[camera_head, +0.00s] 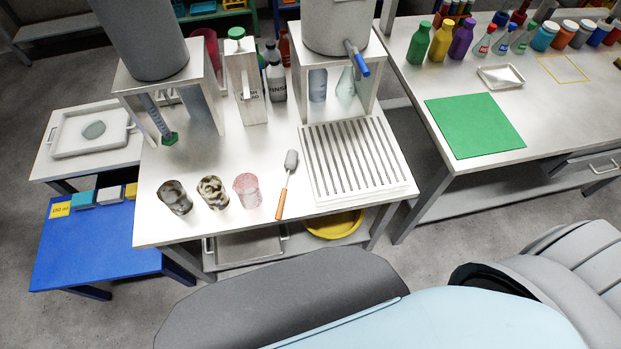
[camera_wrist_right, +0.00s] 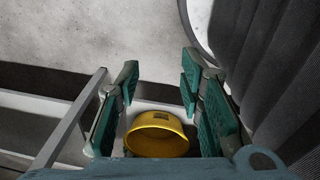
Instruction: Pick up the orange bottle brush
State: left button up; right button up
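The bottle brush (camera_head: 286,182) lies on the white table in the head view, with an orange handle toward the front edge and a grey head toward the back. It lies between a reddish speckled beaker on its left and a slatted drying rack on its right. My right gripper (camera_wrist_right: 158,95) shows in the right wrist view with its two teal-padded fingers apart and nothing between them that it holds. A yellow basin shows beyond and below the fingers. The brush does not show in the right wrist view. Neither gripper shows in the head view.
The yellow basin (camera_head: 334,224) sits on the shelf under the table and also shows in the right wrist view (camera_wrist_right: 157,134). Stained beakers (camera_head: 213,192) stand left of the brush. The slatted rack (camera_head: 355,157) is close on its right. A green mat (camera_head: 474,125) lies on the right table.

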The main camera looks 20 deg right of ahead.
aim_at(291, 159)
jog(key=z, duration=0.9)
jog(key=k, duration=1.2)
jog(key=z, duration=1.2)
jog(key=i, duration=1.1)
jog(key=u, duration=0.4)
jog(key=i, duration=0.9)
jog(key=u, duration=1.25)
jog(key=i, duration=0.5)
jog(key=u, duration=0.45)
